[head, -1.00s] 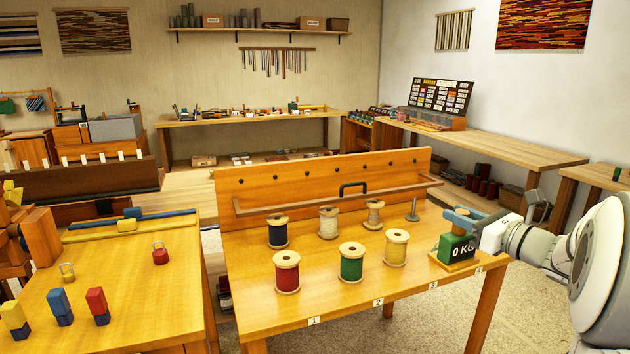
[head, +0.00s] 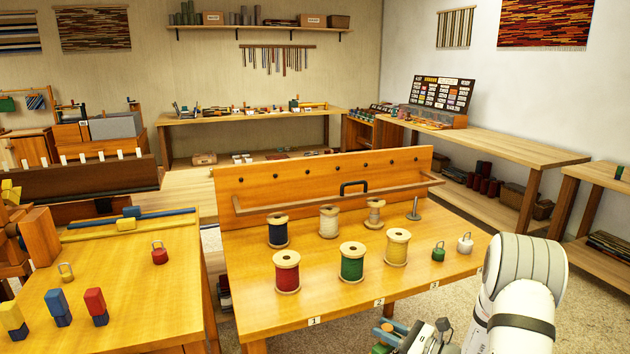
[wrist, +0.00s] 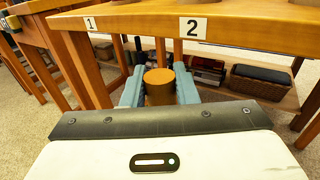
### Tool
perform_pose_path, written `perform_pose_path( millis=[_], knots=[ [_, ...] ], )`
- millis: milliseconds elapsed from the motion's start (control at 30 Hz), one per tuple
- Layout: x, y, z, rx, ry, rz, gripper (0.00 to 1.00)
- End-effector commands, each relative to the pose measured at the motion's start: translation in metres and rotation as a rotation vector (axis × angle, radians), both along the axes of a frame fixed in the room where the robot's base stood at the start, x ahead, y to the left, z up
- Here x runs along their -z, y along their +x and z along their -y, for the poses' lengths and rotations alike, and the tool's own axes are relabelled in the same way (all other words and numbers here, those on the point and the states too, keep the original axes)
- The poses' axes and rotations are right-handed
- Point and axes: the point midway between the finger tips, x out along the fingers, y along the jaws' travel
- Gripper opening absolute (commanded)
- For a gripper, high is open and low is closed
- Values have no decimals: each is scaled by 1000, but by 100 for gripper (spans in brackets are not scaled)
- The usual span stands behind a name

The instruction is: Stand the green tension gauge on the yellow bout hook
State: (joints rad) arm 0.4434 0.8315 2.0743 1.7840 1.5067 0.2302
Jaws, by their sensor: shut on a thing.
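My gripper (head: 388,334) is low in front of the middle table's front edge, near the bottom of the head view. It is shut on the green tension gauge (head: 381,349), of which only a green bit shows there; the frame edge cuts off the rest. In the wrist view the gauge's brown round top (wrist: 159,86) sits between the two blue-grey fingertips. A small yellow piece with a wire loop (head: 66,273), which looks like the yellow bout hook, stands on the left table, far from my gripper.
The middle table (head: 340,290) carries several thread spools, a metal peg (head: 414,210), and small green (head: 438,253) and white (head: 465,243) looped pieces. The left table has a red looped piece (head: 159,254) and coloured blocks (head: 97,306). A gap separates the tables.

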Motion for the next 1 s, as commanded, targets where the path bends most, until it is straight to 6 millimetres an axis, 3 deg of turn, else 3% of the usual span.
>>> perform_pose_path(
  millis=[100,267,300,800,1000],
  knots=[
    [30,-11,-17,-26,9,-1,0],
    [61,-25,-36,-51,14,4,0],
    [45,-23,-34,-49,12,10,0],
    [-45,-23,-33,-46,11,9,0],
    [-63,-23,-32,-45,11,8,0]
  ],
)
